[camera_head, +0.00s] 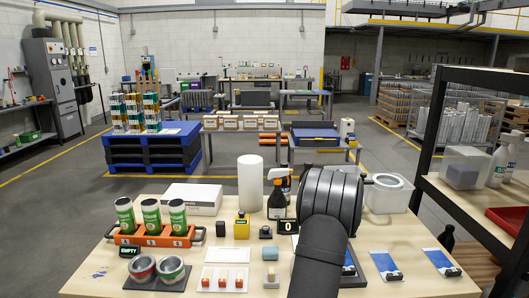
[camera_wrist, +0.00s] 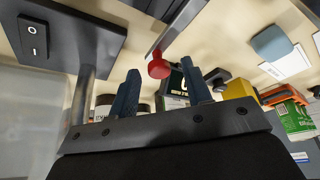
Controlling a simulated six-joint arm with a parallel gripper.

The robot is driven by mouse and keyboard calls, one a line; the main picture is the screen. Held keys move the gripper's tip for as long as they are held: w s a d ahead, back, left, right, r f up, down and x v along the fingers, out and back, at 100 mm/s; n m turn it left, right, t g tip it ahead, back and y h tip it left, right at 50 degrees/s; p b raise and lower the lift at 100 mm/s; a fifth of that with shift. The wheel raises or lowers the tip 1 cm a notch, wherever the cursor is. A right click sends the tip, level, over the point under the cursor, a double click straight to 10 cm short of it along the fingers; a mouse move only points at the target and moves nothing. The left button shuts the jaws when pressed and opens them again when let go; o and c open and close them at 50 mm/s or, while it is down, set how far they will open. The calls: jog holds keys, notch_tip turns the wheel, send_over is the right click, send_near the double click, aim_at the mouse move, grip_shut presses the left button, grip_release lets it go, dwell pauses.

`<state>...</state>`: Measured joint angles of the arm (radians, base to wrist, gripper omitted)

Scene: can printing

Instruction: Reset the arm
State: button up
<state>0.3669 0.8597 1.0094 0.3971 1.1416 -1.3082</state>
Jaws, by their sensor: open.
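My arm is the dark bulk at the right front of the table in the head view, with its thick round joint above the tabletop. My gripper is hidden behind it there. In the wrist view my gripper (camera_wrist: 162,88) shows two blue-grey fingers standing well apart, with nothing held between them. Past the fingertips are a red knob (camera_wrist: 158,67) and a black counter box (camera_wrist: 178,82).
An orange rack (camera_head: 155,238) holds three green-and-white cans at the table's left. Two cans stand on a dark pad (camera_head: 160,281). A white cylinder (camera_head: 250,183), a spray bottle (camera_head: 278,205) and a yellow bottle (camera_head: 242,227) stand mid-table. A dark-framed shelf (camera_head: 470,205) rises at right.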

jog(key=v, duration=1.7)
jog(key=x, duration=1.7)
jog(key=shift+s+d+m+t+h, duration=0.1)
jog(key=shift+d+m+t+h, duration=0.25)
jog(key=shift+m, duration=0.4)
jog(key=shift+s+d+m+t+h, duration=0.15)
jog(key=shift+d+m, duration=0.3)
jog(key=shift+m, duration=0.3)
jog(key=shift+w, duration=0.1)
